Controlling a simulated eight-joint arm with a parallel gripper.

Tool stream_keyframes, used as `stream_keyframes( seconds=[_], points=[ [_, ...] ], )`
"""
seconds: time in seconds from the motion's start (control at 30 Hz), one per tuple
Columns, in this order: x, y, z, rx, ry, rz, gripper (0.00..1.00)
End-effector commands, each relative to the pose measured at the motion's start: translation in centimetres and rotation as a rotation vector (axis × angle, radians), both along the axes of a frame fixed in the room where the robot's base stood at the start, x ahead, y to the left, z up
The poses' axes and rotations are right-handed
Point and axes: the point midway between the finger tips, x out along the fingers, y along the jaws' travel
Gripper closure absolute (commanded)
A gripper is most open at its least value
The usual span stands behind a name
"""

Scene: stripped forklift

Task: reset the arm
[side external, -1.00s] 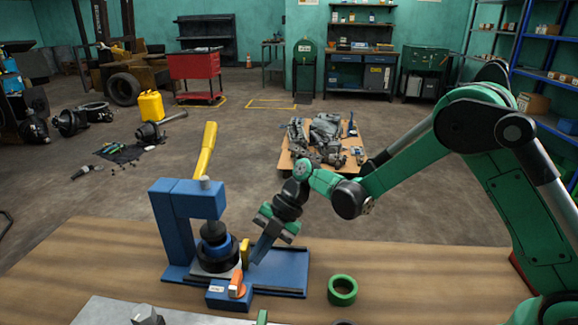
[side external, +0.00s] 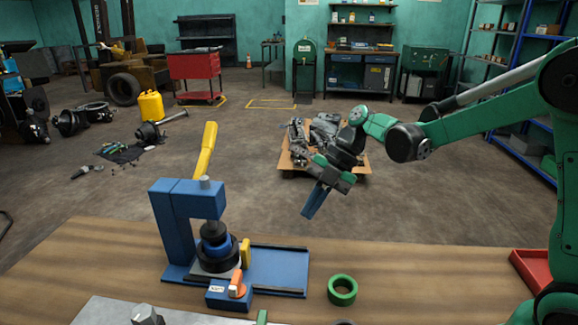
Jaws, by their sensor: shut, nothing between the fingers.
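My gripper (side external: 314,202) hangs in the air above the far edge of the wooden bench, right of the blue press and apart from everything on the bench. Its fingers are together, pointing down and to the left, with nothing between them. The blue press (side external: 172,225) stands on the bench at the left, with its yellow lever (side external: 207,150) raised. A dark and blue round part (side external: 216,247) sits under the press head. A yellow piece (side external: 245,253) and an orange piece (side external: 237,285) are at the press's front right.
A green ring (side external: 342,290) lies on the bench right of the press base. A red tray (side external: 532,268) is at the right edge. A grey plate (side external: 110,312) is at the front left. The bench (side external: 430,280) between ring and tray is clear.

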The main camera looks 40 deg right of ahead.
Motion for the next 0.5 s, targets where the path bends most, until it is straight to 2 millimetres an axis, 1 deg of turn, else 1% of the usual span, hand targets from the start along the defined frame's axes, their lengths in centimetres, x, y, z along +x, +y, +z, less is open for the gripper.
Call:
stream_keyframes(
  seconds=[0.07,0.17,0.2,0.27,0.3,0.37,0.4,0.5],
  points=[
    [-0.7,0.2,0.7,-0.034,0.059,-0.136,1.0],
    [-1.9,0.3,1.5,-0.083,0.15,-0.41,1.0],
    [-2.5,0.3,1.8,-0.097,0.184,-0.537,1.0],
    [-3.4,0.2,2.3,-0.107,0.222,-0.73,1.0],
    [-3.9,0.1,2.5,-0.105,0.243,-0.857,1.0],
    [-4.8,-0.1,2.8,-0.087,0.265,-1.047,1.0],
    [-5.4,-0.2,2.9,-0.067,0.274,-1.171,1.0],
    [-6.7,-0.6,3.1,0.02,0.287,-1.459,1.0]
  ],
)
